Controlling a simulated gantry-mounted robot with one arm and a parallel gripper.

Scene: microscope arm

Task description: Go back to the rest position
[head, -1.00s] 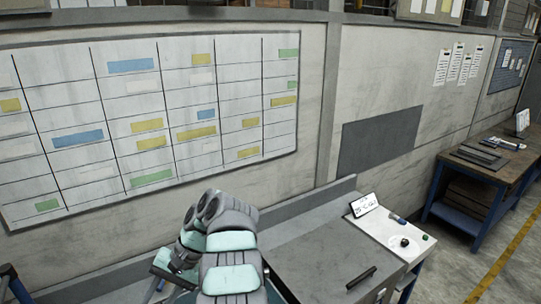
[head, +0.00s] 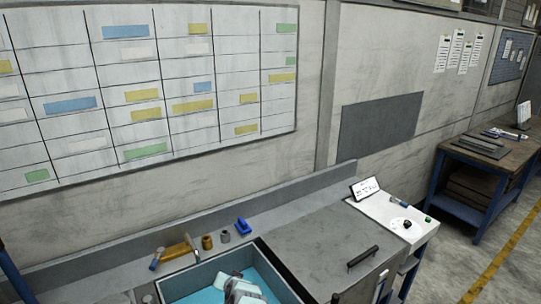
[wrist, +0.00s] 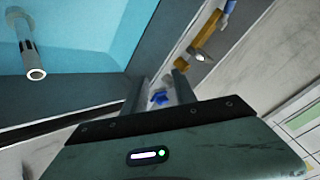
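My gripper is outside the head view. In the wrist view my gripper (wrist: 161,84) has its two dark fingers apart, with nothing held between them. A small blue object (wrist: 159,97) shows through the gap, farther off on the background surface.
Small items, including a yellow-brown piece (head: 178,250) and a blue block (head: 242,226), stand behind the basin. A grey lid with a black handle (head: 362,258) lies to its right. A white panel (head: 398,222) is farther right. A metal tube (wrist: 33,60) shows in the wrist view.

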